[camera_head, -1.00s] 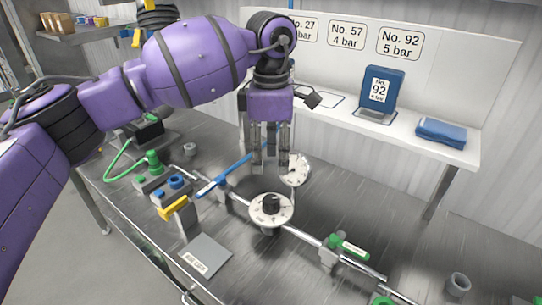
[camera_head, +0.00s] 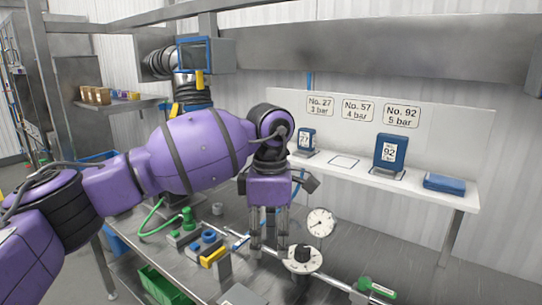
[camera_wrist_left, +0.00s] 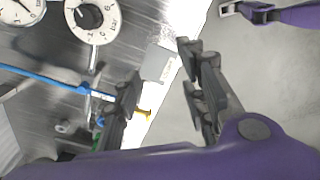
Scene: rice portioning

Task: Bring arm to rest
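My left arm comes in from the left in the head view. Its gripper (camera_head: 268,250) points down over the metal bench (camera_head: 180,262), left of the round dial with a black knob (camera_head: 303,259). The fingers stand apart with nothing between them. In the left wrist view the left gripper (camera_wrist_left: 155,75) also shows spread, empty fingers, with the bench behind. A purple link with dark finger-like parts (camera_wrist_left: 248,12), which looks like my right gripper, shows at the top right of the wrist view. Whether it is open is unclear.
A pressure gauge (camera_head: 320,222) stands behind the dial. A pipe (camera_head: 342,285) with a green-handled valve (camera_head: 375,287) runs to the right. A white shelf (camera_head: 430,197) holds a blue No. 92 box (camera_head: 391,152) and a flat blue case (camera_head: 444,183). Green fittings (camera_head: 187,222) stand left.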

